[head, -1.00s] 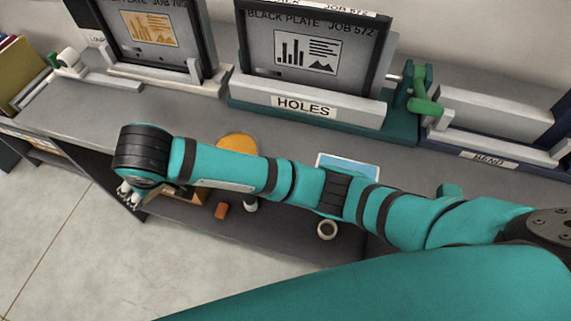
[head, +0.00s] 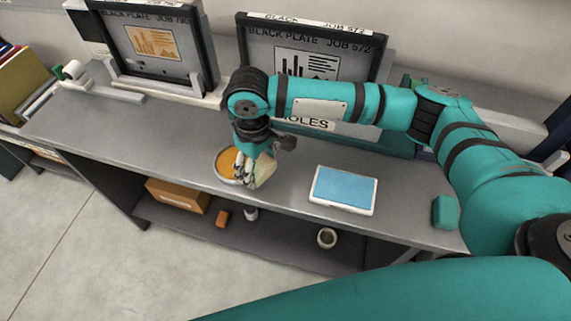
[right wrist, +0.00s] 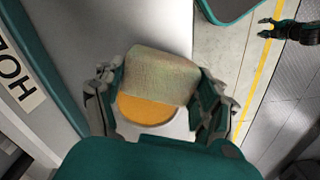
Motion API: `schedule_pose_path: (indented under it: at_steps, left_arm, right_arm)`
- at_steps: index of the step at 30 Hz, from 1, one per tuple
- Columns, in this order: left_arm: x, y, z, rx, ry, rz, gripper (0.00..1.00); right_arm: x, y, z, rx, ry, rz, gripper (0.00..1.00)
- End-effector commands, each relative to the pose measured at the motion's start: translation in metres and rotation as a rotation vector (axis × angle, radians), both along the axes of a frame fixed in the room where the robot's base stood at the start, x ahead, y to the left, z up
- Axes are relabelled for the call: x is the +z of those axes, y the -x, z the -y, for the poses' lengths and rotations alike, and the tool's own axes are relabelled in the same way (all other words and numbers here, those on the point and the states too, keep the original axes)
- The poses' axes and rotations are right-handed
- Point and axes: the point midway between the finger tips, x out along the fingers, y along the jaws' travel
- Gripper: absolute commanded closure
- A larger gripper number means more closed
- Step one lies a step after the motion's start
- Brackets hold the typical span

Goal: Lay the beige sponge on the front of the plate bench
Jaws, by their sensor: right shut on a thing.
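The beige sponge (head: 265,171) is held in my right gripper (head: 253,170), beside and partly over a round dish with an orange-yellow top (head: 227,161) on the grey plate bench (head: 120,132). In the right wrist view the sponge (right wrist: 160,75) sits between the two fingers of the right gripper (right wrist: 158,90), which are shut on it. The dish (right wrist: 145,110) shows just beyond it, partly covered. A dark gripper, seemingly my left (right wrist: 275,28), shows at the right wrist view's upper right, away from the bench; its opening is unclear.
A white tray with a blue top (head: 344,189) lies on the bench to the right, and a teal block (head: 445,212) near the right end. Framed plates stand along the back. The lower shelf holds a cardboard box (head: 178,195) and small items. The bench's left front is clear.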

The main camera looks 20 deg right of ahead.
Motion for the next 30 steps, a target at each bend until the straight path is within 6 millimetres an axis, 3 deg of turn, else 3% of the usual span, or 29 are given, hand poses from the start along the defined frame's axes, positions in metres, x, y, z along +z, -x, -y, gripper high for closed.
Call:
schedule_pose_path:
  at_steps: [3, 13, 19, 26, 27, 30]
  left_arm:
    - [0.011, 0.000, 0.000, 0.001, 0.000, 0.000, 0.60]
    - [0.020, 0.000, -0.001, 0.001, -0.001, 0.000, 0.60]
    - [0.029, 0.000, -0.002, 0.001, -0.002, 0.000, 0.60]
    - [0.028, 0.000, -0.002, 0.001, -0.002, 0.000, 0.60]
    - [0.028, 0.000, -0.002, 0.001, -0.002, 0.000, 0.60]
    - [0.028, 0.000, -0.001, 0.000, -0.002, 0.000, 0.60]
  right_arm:
    - [0.001, 0.001, 0.030, -0.004, 0.001, 0.000, 0.55]
    - [-0.005, 0.004, 0.065, -0.002, 0.000, 0.000, 0.55]
    - [-0.035, 0.004, 0.061, 0.001, 0.000, 0.000, 0.55]
    - [-0.041, 0.004, 0.061, 0.002, -0.002, 0.001, 0.55]
    - [-0.041, 0.004, 0.061, 0.002, -0.002, 0.001, 0.28]
    - [-0.041, 0.004, 0.061, 0.002, -0.002, 0.001, 0.15]
